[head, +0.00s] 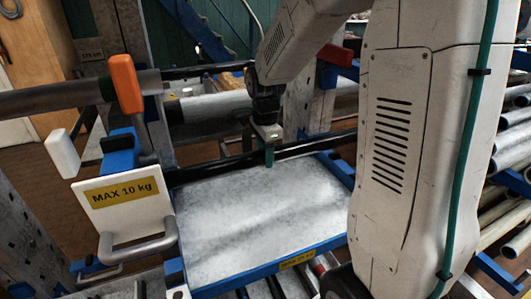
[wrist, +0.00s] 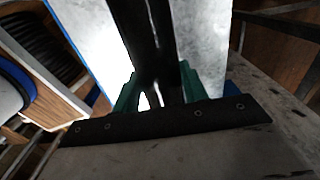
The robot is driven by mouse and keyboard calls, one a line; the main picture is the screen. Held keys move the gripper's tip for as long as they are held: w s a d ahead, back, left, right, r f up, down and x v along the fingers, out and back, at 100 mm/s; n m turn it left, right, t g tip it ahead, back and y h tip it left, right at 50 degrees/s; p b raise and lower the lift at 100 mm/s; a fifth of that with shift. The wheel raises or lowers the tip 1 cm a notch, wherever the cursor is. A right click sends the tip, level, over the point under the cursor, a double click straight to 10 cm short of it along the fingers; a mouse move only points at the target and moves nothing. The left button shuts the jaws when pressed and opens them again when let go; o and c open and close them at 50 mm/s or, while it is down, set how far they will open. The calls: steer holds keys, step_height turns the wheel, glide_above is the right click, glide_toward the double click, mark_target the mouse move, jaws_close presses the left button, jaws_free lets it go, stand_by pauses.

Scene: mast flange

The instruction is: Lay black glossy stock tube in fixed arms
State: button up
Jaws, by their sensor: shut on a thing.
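My gripper (head: 268,155) is in the middle of the head view, pointing down at the far side of a pale blue-rimmed tray. Its green fingers (wrist: 158,95) are shut on the black glossy stock tube (wrist: 148,35), which runs away up the wrist view. In the head view the tube (head: 312,146) lies sideways along the tray's far edge; whether it touches the tray I cannot tell. A blue arm with a red end (head: 336,55) stands behind at right, and a blue bracket (head: 120,150) at left. I cannot tell which parts are the fixed arms.
The tray's pale surface (head: 260,215) is bare. An orange-ended lever (head: 125,85) and a white "MAX 10 kg" plate (head: 122,194) stand at its left. Grey tubes (head: 215,107) lie behind. Metal tubes (head: 510,150) are stacked at right. Perforated posts (head: 312,100) stand behind.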

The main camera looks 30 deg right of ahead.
steer(key=shift+s+f, duration=0.1)
steer(key=shift+f, duration=4.65)
steer(key=o, duration=1.4)
step_height(320, 180, up, 8)
steer(key=shift+f, duration=0.1)
